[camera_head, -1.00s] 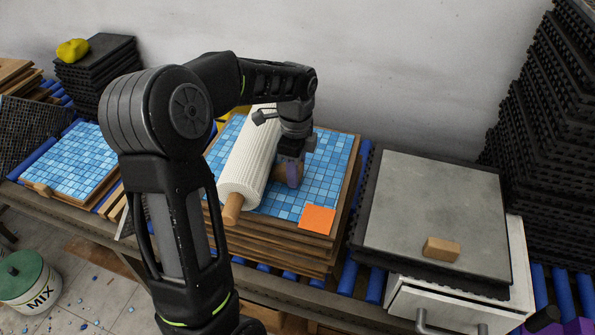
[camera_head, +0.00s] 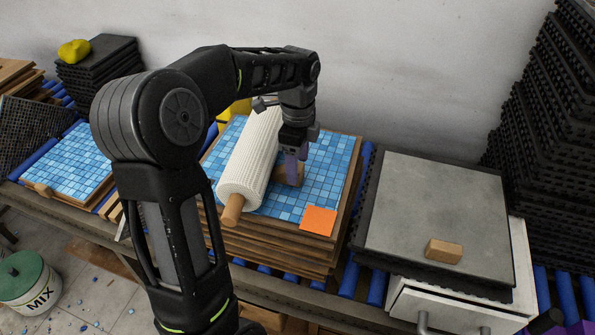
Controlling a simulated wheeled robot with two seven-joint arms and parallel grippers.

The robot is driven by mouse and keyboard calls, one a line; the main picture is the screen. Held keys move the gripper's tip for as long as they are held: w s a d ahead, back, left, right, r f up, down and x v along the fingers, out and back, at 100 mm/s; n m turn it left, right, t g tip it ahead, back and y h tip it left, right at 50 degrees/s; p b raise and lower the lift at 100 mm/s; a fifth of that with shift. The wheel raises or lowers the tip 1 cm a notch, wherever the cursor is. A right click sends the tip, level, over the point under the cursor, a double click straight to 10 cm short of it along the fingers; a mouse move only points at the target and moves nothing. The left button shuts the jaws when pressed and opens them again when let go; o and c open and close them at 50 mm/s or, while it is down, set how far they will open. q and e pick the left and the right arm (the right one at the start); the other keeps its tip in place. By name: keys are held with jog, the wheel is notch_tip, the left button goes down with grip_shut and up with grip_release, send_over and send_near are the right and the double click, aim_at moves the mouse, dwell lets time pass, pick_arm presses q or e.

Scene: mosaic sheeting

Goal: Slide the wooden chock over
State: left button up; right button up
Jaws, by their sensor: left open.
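A wooden chock (camera_head: 291,176) lies on the blue mosaic sheet (camera_head: 325,170), against or close to the right side of a white mesh roll (camera_head: 252,150) with a wooden core. My left gripper (camera_head: 294,167) points down over this chock, its purple-grey fingers open in front of part of it. I cannot tell whether they touch it. A second wooden chock (camera_head: 444,251) rests on the grey slab (camera_head: 430,195) at the right, apart from any gripper.
An orange square (camera_head: 318,220) lies on the front right corner of the mosaic sheet. A tall stack of black trays (camera_head: 550,100) stands at the right. Another blue mosaic board (camera_head: 65,165) lies at the left. A MIX bucket (camera_head: 28,282) stands on the floor.

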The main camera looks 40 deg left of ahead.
pick_arm(q)
notch_tip(320, 180, up, 5)
jog(key=shift+f, duration=0.15)
jog(key=shift+f, duration=0.1)
dwell(0.5)
